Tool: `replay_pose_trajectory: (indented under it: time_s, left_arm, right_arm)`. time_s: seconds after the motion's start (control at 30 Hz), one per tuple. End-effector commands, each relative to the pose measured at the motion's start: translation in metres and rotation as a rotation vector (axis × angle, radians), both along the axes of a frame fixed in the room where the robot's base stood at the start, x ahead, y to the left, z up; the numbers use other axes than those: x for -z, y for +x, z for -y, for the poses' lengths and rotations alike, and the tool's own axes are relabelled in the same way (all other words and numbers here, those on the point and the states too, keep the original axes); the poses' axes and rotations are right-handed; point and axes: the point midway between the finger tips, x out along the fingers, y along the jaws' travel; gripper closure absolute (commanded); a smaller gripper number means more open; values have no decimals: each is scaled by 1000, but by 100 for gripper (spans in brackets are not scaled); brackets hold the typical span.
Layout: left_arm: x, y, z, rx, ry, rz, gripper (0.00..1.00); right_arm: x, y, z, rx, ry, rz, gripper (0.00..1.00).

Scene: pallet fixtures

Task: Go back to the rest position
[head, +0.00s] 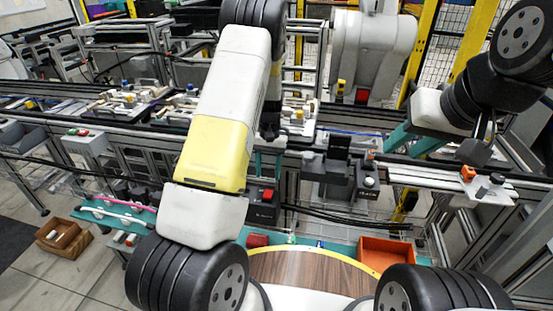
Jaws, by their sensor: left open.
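My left arm rises from the bottom left, and its white and yellow link crosses the middle of the head view. My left gripper (270,131) shows as a small dark shape just right of that link, in front of the conveyor line. It is open, with nothing seen in it, and the link hides part of it. My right arm comes in at the right edge. My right gripper (478,150) is a dark grey shape above the right end of the bench. Its fingers are too unclear to tell whether they are open or shut.
A conveyor line (60,104) with pallets and small parts runs across the view. A round wooden table (315,272) with a yellow rim lies close in front. An orange bin (385,255) and a teal shelf (115,217) are below the line. A white machine (370,48) stands behind.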

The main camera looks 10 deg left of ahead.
Motion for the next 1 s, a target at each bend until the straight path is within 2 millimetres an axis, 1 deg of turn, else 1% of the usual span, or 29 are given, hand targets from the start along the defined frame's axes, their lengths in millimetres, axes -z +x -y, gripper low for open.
replay_pose_trajectory:
  time_s: [0.07,0.17,0.27,0.3,0.37,0.4,0.47,0.5,0.57,0.6,0.67,0.7,0.77,0.8,0.87,0.9,0.97,1.0]
  left_arm:
    - [-2,0,0,-1,-2,3,51]
    - [-17,-1,1,-8,-14,23,51]
    - [-51,-5,3,-21,-44,66,51]
    - [-69,-9,4,-27,-60,89,51]
    - [-97,-16,6,-35,-84,127,51]
    - [-116,-23,7,-39,-100,154,51]
    - [-142,-33,9,-42,-123,193,51]
    - [-159,-41,10,-44,-136,218,51]
    - [-183,-54,11,-46,-156,258,51]
    - [-198,-64,12,-46,-167,285,51]
    - [-220,-79,13,-44,-182,327,51]
    - [-233,-89,14,-42,-191,355,51]
    - [-251,-107,15,-39,-204,395,51]
    - [-262,-119,16,-37,-210,423,51]
    - [-277,-137,17,-34,-218,466,51]
    - [-285,-149,17,-30,-220,494,51]
    - [-297,-168,18,-23,-224,537,51]
    - [-303,-181,19,-20,-225,566,51]
  right_arm:
    - [0,0,0,0,0,0,64]
    - [0,0,0,0,0,0,64]
    - [0,0,0,0,0,0,64]
    - [0,0,0,0,0,0,64]
    - [0,0,0,0,0,0,64]
    - [0,0,0,0,0,0,64]
    - [0,0,0,0,0,0,64]
    - [0,0,0,0,0,0,64]
    - [0,0,0,0,0,0,64]
    - [0,0,0,0,0,0,64]
    - [0,0,0,0,0,0,64]
    - [0,0,0,0,0,0,64]
    - [0,0,0,0,0,0,64]
    - [0,0,0,0,0,0,64]
    - [0,0,0,0,0,0,64]
    - [0,0,0,0,0,0,64]
    - [0,0,0,0,0,0,64]
    - [0,0,0,0,0,0,64]
